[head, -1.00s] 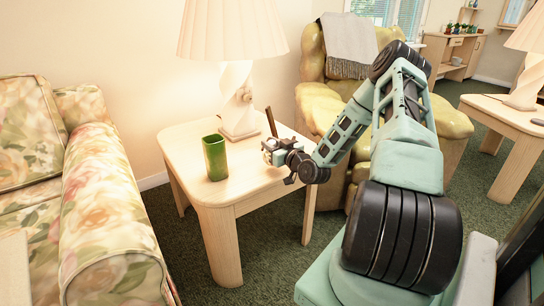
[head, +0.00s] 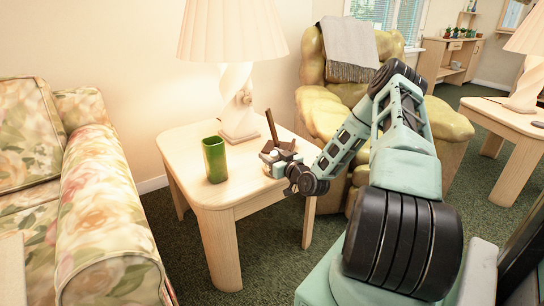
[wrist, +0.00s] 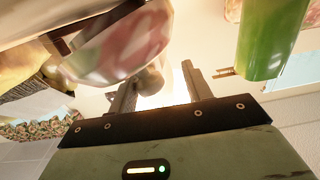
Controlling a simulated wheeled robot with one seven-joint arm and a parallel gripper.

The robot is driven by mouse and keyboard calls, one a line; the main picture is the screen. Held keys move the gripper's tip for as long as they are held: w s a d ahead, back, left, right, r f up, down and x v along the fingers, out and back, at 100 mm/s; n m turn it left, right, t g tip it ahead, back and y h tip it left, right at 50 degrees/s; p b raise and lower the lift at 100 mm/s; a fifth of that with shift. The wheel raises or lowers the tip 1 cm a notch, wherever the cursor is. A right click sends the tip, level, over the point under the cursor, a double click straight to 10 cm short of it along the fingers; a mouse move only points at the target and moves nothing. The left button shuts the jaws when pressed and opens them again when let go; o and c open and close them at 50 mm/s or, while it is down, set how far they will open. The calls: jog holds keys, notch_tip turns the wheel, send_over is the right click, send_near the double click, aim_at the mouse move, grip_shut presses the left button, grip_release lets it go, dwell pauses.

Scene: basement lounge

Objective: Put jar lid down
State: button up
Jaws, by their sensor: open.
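The jar lid (wrist: 118,45) appears in the wrist view as a rounded, glossy pale piece with pinkish patches and a round knob. My gripper (wrist: 158,88) is open, with its two fingers apart and the knob between them, close to the left finger. Whether a finger touches the knob I cannot tell. In the head view my gripper (head: 279,157) is at the right front part of the wooden side table (head: 205,188). The lid is small and mostly hidden by the gripper there, so its contact with the table is unclear.
A green glass (head: 214,159) stands on the table left of my gripper and shows close by in the wrist view (wrist: 268,40). A lamp (head: 238,90) stands behind. A floral sofa (head: 100,215) and yellow armchair (head: 325,105) flank the table.

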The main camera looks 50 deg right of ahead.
jog(key=shift+r, duration=0.25)
jog(key=p+v, duration=0.1)
jog(key=v, duration=1.1)
jog(key=shift+p, duration=0.4)
